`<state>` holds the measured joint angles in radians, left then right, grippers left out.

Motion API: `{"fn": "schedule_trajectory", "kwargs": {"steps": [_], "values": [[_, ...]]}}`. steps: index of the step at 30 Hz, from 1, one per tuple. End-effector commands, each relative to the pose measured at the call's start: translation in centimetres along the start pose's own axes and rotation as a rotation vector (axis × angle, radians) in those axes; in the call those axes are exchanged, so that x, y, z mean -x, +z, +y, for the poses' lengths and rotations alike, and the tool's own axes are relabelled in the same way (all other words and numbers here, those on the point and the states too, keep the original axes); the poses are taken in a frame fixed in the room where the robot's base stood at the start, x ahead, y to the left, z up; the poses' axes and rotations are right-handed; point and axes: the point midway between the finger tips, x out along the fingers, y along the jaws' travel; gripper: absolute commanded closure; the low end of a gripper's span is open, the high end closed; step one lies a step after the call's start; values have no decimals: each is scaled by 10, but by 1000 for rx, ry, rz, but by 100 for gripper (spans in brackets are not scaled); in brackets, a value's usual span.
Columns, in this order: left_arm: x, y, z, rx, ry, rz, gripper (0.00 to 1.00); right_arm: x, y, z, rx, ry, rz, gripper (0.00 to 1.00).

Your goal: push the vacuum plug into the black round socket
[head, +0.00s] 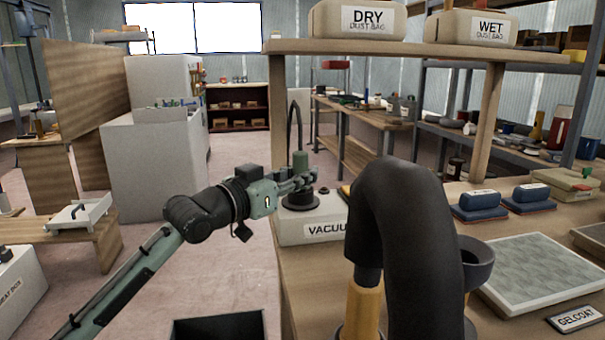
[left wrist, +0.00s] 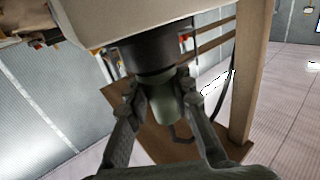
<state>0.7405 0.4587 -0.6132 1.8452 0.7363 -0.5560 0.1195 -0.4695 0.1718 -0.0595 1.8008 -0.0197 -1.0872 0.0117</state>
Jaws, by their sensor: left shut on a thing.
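The vacuum plug (head: 300,160) is a green cylinder with a black cable looping up from its top. My left gripper (head: 304,178) is shut on it and holds it about upright over the black round socket (head: 300,201). The socket sits on top of the white box labelled VACUUM (head: 290,230). In the left wrist view, the fingertips (left wrist: 162,90) close on both sides of the plug (left wrist: 165,108), and its end meets or overlaps the socket's rim (left wrist: 150,50). I cannot tell how deep it sits. My right gripper is not in view.
A thick black hose (head: 405,220) with a yellow cuff (head: 362,308) stands large in front. A wooden shelf (head: 420,50) with DRY and WET boxes is above. Blue blocks (head: 478,203) and a grey panel (head: 550,270) lie on the bench at right. Open floor is at left.

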Motion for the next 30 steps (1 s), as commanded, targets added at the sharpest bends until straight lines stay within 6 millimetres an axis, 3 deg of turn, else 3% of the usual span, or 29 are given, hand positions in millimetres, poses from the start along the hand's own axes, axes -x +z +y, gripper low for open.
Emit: {"fn": "schedule_trajectory", "kwargs": {"steps": [1,8,9,15,25,30], "values": [[0,15,2,7,2,-29,100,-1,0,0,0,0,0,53],[0,16,2,8,2,-31,100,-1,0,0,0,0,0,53],[0,16,2,8,2,-31,79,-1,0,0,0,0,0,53],[-1,16,1,8,2,-31,54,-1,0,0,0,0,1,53],[2,10,1,5,1,-20,54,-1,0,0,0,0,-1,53],[23,10,0,4,-1,-20,54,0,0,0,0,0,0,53]]}}
